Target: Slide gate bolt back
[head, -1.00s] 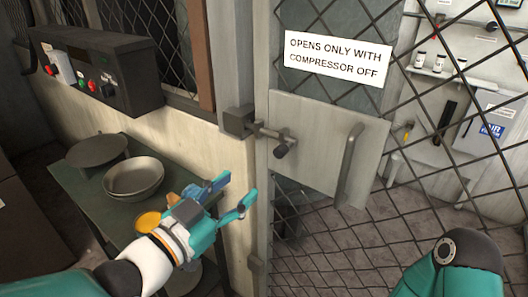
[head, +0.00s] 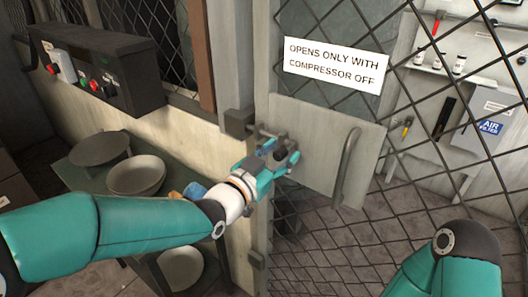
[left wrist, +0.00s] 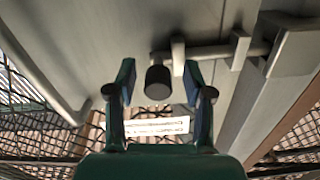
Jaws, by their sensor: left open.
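The gate bolt (head: 263,131) is a grey bar on the mesh gate's metal plate (head: 318,120). Its left end meets a block (head: 238,122) on the post. My left gripper (head: 288,157) is at the bolt's dark handle, partly hiding it. In the left wrist view the dark round knob (left wrist: 158,84) lies between the two open fingers of my left gripper (left wrist: 158,78), with gaps on both sides. The bolt bar (left wrist: 215,52) runs right from it into the block (left wrist: 282,45). My right gripper is out of view.
A curved pull handle (head: 347,165) stands on the plate, right of my gripper. A sign (head: 333,66) above reads "OPENS ONLY WITH COMPRESSOR OFF". A control box (head: 95,68) and a bench with a bowl (head: 136,175) are at left.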

